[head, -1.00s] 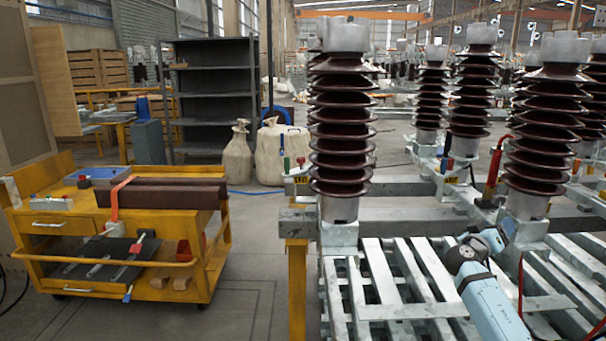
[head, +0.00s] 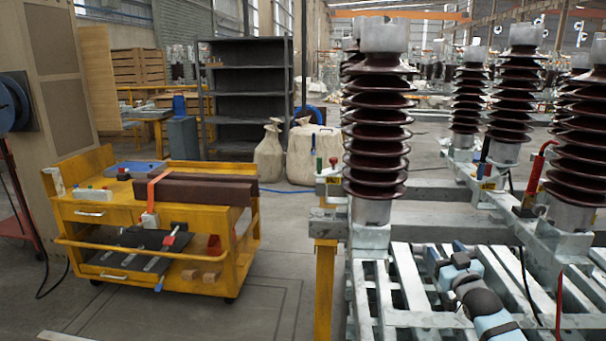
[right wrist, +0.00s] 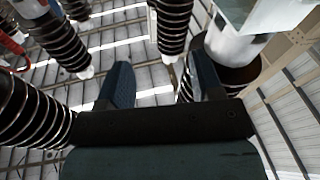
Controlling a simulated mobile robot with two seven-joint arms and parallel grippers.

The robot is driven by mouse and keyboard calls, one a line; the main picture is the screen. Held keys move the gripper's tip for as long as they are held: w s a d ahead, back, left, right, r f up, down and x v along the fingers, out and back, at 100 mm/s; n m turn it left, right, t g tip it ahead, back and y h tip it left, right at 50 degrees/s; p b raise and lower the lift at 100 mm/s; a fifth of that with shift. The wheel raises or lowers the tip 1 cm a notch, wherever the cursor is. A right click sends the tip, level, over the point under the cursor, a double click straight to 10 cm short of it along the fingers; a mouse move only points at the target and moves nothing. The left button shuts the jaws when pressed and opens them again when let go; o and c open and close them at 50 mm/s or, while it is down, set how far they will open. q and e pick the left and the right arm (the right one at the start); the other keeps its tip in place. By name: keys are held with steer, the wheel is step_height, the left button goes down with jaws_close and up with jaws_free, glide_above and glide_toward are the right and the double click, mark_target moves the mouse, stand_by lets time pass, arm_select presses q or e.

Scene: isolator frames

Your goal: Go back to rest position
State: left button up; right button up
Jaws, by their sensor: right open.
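My right gripper (head: 445,255) is at the lower right of the head view, above the grey metal slats of the isolator frame (head: 400,318). My light blue right arm comes in from the bottom edge. In the right wrist view the two dark blue fingers of the right gripper (right wrist: 158,85) stand apart with nothing between them. A brown ribbed isolator (head: 378,130) stands upright on the frame, behind and left of the right gripper in the picture. My left gripper does not show in the head view.
More isolators (head: 515,95) stand upright at the right, near a red cylinder-like tool (head: 535,175). A yellow cart (head: 100,220) stands at the left, with free floor (head: 230,315) in front. A dark shelf (head: 245,85) and pale sacks (head: 312,155) are behind.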

steer(key=s+a+f+n+g+y, duration=0.1)
steer(key=s+a+f+y, duration=0.2)
steer(key=s+a, duration=0.7)
steer(key=s+a+f+n+y, duration=0.1)
steer(key=s+a+f+y, duration=0.1)
steer(key=s+a, duration=0.8)
steer(key=s+a+r+m+y, duration=0.15)
steer(key=s+r, duration=0.25)
steer(key=s, duration=0.6)
steer(key=s+a+r+m+y, duration=0.1)
steer(key=s+a+r, duration=0.15)
steer(key=s, duration=0.75)
arm_select(q)
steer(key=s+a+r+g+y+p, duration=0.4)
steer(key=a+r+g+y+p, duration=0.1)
steer(key=p, duration=3.2)
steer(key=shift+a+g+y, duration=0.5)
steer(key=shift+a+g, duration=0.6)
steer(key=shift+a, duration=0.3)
arm_select(e)
steer(key=s+d+r+g+h, duration=0.3)
steer(key=d+r+g+h, duration=0.2)
steer(key=d+g+h, duration=0.1)
steer(key=shift+s+d+r+g, duration=0.15)
steer(key=shift+s+d+g, duration=0.15)
steer(key=shift+d+g, duration=0.65)
